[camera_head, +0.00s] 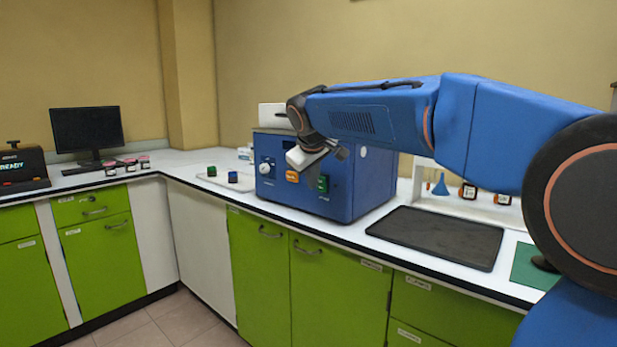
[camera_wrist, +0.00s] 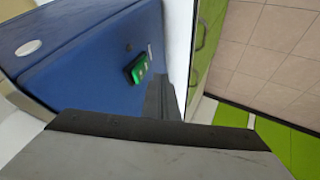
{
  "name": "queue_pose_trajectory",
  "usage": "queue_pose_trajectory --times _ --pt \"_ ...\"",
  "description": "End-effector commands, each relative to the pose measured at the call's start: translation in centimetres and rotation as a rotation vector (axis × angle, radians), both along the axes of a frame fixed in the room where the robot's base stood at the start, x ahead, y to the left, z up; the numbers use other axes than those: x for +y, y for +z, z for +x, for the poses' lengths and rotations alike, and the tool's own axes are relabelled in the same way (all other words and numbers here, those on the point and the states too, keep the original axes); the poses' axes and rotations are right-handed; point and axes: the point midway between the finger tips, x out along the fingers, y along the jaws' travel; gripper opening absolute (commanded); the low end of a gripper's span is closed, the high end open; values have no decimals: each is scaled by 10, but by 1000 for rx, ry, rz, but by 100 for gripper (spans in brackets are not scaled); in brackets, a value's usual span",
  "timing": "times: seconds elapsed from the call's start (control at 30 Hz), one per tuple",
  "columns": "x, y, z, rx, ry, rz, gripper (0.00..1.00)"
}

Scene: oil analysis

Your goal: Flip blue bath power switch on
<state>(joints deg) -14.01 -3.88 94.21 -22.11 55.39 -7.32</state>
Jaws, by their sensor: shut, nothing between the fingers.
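The blue bath (camera_head: 372,185) is a blue box on the white counter in the head view, and its blue body (camera_wrist: 85,75) fills the left of the wrist view. Its power switch (camera_head: 322,183) is a small green rocker on the right of the front panel; in the wrist view the green switch (camera_wrist: 138,69) sits in a dark frame. I cannot tell its position. My gripper (camera_head: 341,152) is in front of the bath's upper front, above the switch in the head view. In the wrist view its dark fingers (camera_wrist: 164,98) are shut and empty, beside the switch with a visible gap.
The bath's front also has a white knob (camera_head: 265,168) and an orange display (camera_head: 292,176). A black tray (camera_head: 440,236) lies to the right, with bottles (camera_head: 467,190) behind. Small green and blue-topped items (camera_head: 232,177) stand left. Green cabinets (camera_head: 257,262) are below the counter.

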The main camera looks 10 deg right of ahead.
Motion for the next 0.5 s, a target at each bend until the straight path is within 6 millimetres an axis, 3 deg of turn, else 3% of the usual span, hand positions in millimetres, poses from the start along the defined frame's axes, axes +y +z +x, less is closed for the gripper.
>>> queue_pose_trajectory --times 0.2,0.5 --pt "-15 3 11 1 0 0 0" --pt "-18 4 13 0 1 -1 0"
